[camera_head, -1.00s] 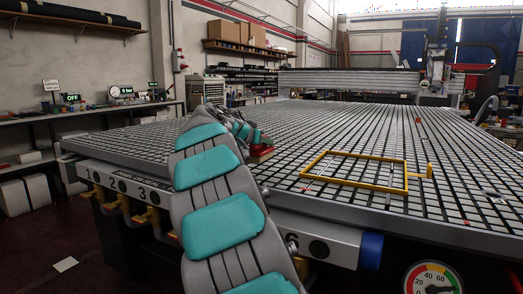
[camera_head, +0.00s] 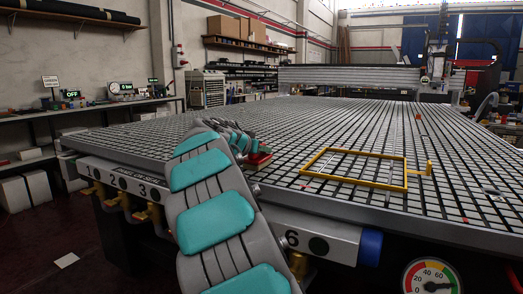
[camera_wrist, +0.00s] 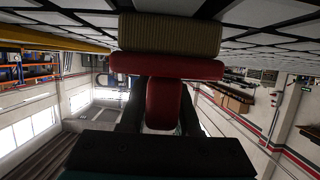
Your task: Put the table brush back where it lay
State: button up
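The table brush (camera_head: 258,159) has a red body and tan bristles, and it is low at the near edge of the grid table (camera_head: 250,125). In the wrist view its red handle (camera_wrist: 164,105) runs between the two dark fingers of my gripper (camera_wrist: 160,122), which are shut on it. The tan bristles (camera_wrist: 170,35) face the grid surface; I cannot tell whether they touch it. In the head view my gripper (camera_head: 245,143) is partly hidden behind my own arm.
A yellow rectangular frame (camera_head: 352,181) lies on the grid to the right of the brush. Small red and orange bits (camera_head: 418,116) are scattered on the table. A grey gantry (camera_head: 350,76) spans the far end. The grid beyond the brush is mostly clear.

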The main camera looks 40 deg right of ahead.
jog(key=o, duration=0.4)
jog(key=shift+r, duration=0.1)
jog(key=b+v, duration=0.1)
jog(key=v, duration=1.1)
